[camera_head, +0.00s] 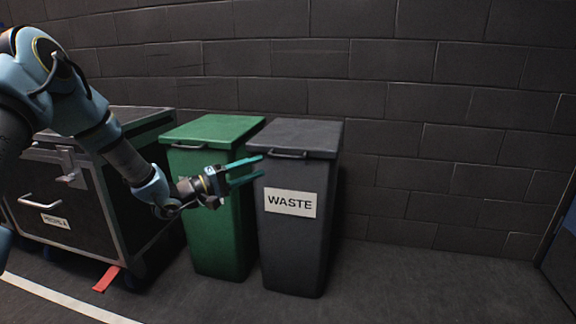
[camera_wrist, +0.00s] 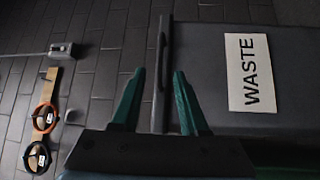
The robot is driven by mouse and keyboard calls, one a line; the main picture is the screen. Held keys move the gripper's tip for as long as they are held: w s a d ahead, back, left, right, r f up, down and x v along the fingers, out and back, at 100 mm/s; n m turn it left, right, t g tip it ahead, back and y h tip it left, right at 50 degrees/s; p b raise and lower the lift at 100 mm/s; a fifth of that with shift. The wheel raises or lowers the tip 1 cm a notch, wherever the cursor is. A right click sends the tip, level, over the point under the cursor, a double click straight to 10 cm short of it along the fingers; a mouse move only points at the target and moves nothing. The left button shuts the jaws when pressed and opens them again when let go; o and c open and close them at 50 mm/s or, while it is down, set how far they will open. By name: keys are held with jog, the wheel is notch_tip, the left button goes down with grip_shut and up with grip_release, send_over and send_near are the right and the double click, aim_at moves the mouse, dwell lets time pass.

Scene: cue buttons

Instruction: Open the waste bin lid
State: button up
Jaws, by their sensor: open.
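The waste bin (camera_head: 292,240) is dark grey with a white WASTE label (camera_head: 290,202) and stands upright against the wall. Its lid (camera_head: 298,134) is closed, with a dark bar handle (camera_head: 288,154) along the front edge. My gripper (camera_head: 258,167) is open and empty, at the front left of the lid, near the handle's height. In the wrist view, turned sideways, my gripper (camera_wrist: 159,73) has one teal finger on each side of the lid's handle (camera_wrist: 160,75). I cannot tell whether a finger touches it.
A green bin (camera_head: 215,215) stands close on the waste bin's left. A black case with metal edges (camera_head: 90,190) is further left. The floor right of the bins is clear. A brick wall (camera_head: 400,90) is behind.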

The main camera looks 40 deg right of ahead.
aim_at(285, 157)
jog(key=b+x, duration=0.2)
jog(key=x, duration=0.7)
jog(key=shift+d+r, duration=0.1)
jog(key=shift+d, duration=0.3)
jog(key=shift+c, duration=0.4)
grip_shut()
dwell(0.5)
